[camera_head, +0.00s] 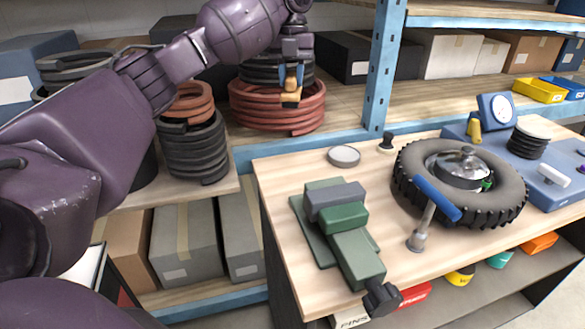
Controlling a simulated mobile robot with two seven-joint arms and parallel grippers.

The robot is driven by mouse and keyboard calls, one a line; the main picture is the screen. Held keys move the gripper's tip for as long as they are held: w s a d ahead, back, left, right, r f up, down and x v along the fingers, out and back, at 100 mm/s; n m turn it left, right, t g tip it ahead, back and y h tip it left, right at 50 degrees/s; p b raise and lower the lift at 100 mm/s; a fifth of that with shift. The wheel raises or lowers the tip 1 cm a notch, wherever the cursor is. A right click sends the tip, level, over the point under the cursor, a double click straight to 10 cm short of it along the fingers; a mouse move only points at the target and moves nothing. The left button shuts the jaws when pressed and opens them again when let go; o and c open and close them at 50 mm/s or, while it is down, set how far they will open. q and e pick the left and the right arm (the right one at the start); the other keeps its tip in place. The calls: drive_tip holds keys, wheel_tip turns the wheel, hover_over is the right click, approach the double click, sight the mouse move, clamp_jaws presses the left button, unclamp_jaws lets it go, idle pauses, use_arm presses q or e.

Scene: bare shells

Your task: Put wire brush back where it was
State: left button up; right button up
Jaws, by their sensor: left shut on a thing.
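My left arm comes in from the left and reaches across to the shelf. My left gripper (291,82) points down, its fingers shut on a small tan and orange piece, which I take to be the wire brush (291,97). The brush is partly hidden by the fingers and its bristles cannot be made out. It shows in front of a stack of red hose coils (277,118) on the shelf; whether it touches them I cannot tell. My right gripper is not in view.
A blue shelf post (383,65) stands right of the gripper. The workbench (285,235) carries a green vise (345,230), a tire (475,205), a blue-handled tool (436,198) and a small round tin (343,156). Black coils (194,150) sit left of the red ones.

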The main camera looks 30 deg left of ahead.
use_arm(q)
wheel_tip(320, 180, down, 19)
drive_tip(key=shift+w+d+f+b, duration=0.1)
drive_tip(key=shift+f+b, duration=0.1)
drive_tip(key=shift+b, duration=0.55)
drive_tip(key=shift+f, duration=0.25)
drive_tip(key=shift+f, duration=0.1)
drive_tip(key=o, duration=0.9)
wheel_tip(320, 180, up, 8)
drive_tip(key=shift+w+a+f, duration=0.15)
drive_tip(key=shift+w+a, duration=0.05)
drive_tip(key=shift+w, duration=0.2)
